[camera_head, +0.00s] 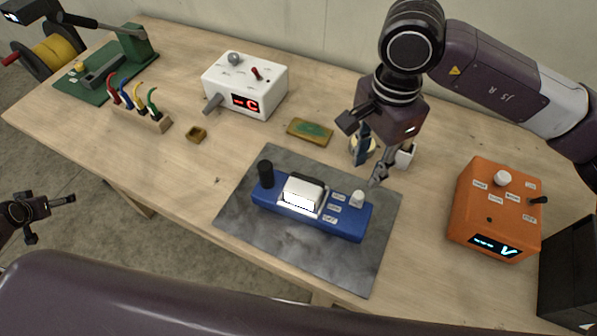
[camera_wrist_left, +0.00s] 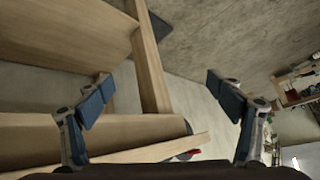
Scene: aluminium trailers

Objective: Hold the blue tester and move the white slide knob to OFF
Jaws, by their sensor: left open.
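The blue tester (camera_head: 275,203) lies on a grey mat in the head view. It has a black knob (camera_head: 265,173) at its left end, a white-framed meter (camera_head: 303,193) and several white labels. The white slide knob (camera_head: 357,200) stands at its right end. My right gripper (camera_head: 368,174) is above and just behind this knob, its fingers apart; contact with the knob cannot be made out. My left gripper (camera_head: 52,218) is open and empty, off the table's front left side. In the left wrist view its fingers (camera_wrist_left: 165,100) are wide apart, with nothing between them.
The grey mat (camera_head: 250,225) has bare room around the tester. An orange box (camera_head: 480,215) stands right, a white box (camera_head: 262,75) behind left.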

